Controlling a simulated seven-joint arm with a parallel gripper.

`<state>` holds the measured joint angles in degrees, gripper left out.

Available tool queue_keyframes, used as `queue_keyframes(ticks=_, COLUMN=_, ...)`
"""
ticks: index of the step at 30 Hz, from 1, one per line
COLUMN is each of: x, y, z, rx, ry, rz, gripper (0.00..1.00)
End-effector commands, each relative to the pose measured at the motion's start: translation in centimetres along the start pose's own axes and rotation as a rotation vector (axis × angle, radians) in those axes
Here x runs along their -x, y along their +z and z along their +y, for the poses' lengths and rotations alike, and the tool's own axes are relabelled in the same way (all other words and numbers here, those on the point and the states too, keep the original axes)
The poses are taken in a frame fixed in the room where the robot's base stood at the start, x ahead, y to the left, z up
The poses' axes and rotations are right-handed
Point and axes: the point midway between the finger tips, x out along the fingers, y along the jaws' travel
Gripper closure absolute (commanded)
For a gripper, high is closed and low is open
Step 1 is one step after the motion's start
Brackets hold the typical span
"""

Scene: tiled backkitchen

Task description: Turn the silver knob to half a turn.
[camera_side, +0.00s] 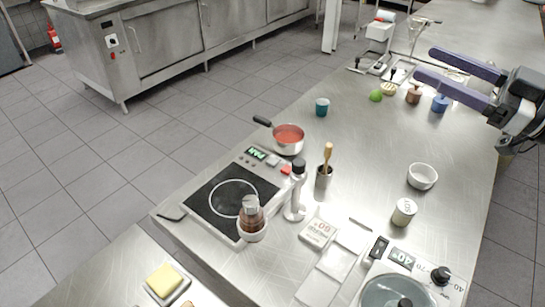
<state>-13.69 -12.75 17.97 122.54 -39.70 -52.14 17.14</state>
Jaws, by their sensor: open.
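I cannot make out a clearly silver knob. The induction hob (200,205) has a lit green display, a small pale control (272,160) and a red one beside it. A grey device (452,290) at the bottom right has a display and a black knob (440,275). The setting of any knob is too small to read. My gripper (424,64) is at the upper right, its two long purple jaws apart and pointing left. It appears empty and is far from both appliances.
A saucepan (289,147) with red contents stands behind the hob.

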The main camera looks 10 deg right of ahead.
Motion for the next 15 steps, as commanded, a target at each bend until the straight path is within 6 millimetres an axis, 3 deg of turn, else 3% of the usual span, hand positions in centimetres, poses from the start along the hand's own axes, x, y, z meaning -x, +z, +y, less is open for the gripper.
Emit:
queue_keyframes(ticks=2, x=-0.1, y=-0.8, z=-0.4, rx=0.008, ry=-0.021, rz=0.038, gripper=0.38)
queue_keyframes(ticks=5, x=-1.3, y=0.4, z=-2.5, rx=-0.012, ry=-0.106, rz=0.069, gripper=0.38)
queue_keyframes(ticks=10, x=-3.9, y=5.3, z=-9.1, rx=-0.101, ry=-0.31, rz=0.076, gripper=0.38)
queue_keyframes(ticks=15, x=-4.9, y=10.8, z=-16.3, rx=-0.203, ry=-0.488, rz=0.034, gripper=0.38)
